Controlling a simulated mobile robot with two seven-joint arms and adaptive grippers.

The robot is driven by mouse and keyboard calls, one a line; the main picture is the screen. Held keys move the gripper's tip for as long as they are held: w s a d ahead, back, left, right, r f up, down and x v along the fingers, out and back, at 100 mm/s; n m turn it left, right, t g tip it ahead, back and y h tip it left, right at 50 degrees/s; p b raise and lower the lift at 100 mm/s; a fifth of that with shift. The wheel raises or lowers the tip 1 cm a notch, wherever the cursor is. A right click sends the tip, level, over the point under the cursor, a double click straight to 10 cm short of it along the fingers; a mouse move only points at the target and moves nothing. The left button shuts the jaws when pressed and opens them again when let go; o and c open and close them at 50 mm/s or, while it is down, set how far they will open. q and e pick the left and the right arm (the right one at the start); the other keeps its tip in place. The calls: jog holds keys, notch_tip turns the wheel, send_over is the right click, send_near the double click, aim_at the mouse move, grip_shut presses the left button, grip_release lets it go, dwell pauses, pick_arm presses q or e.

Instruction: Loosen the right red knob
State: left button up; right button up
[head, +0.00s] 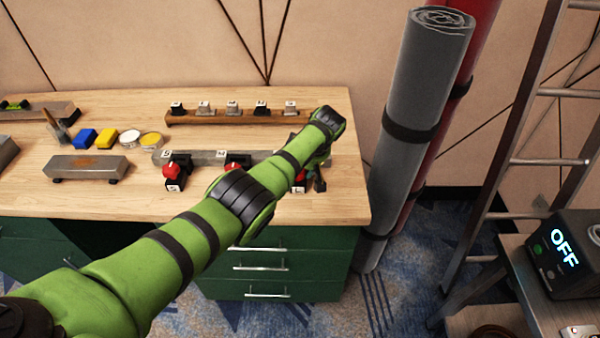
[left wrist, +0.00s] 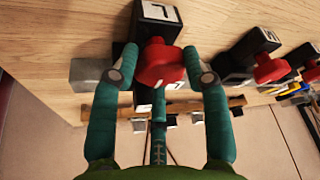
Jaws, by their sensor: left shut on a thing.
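The right red knob (left wrist: 160,65) is faceted and sits on a black clamp block (left wrist: 157,22) with a white label. My left gripper (left wrist: 160,75) is shut on this knob, with one finger on each side of it. In the head view my left gripper (head: 316,179) is at the right end of the grey bar (head: 200,157), and the knob is mostly hidden by it and the arm. The left red knob (head: 171,173) stands at the bar's left end. A middle red knob (left wrist: 270,67) shows in the left wrist view. My right gripper is out of view.
A wooden rail (head: 235,118) with several small labelled blocks lies behind the bar. Blue (head: 85,136) and yellow (head: 107,137) blocks, tins and a grey block (head: 86,168) are at left. A tall grey roll (head: 415,110) stands right of the workbench (head: 345,195).

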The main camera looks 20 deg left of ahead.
pick_arm(q)
jog(key=shift+w+a+r, duration=0.1)
jog(key=shift+r, duration=0.05)
dwell(0.3)
jog(key=o, duration=1.1)
jog(key=shift+o, duration=0.2)
jog(key=shift+d+r, duration=0.25)
jog(key=shift+r, duration=0.1)
jog(key=v, duration=1.1)
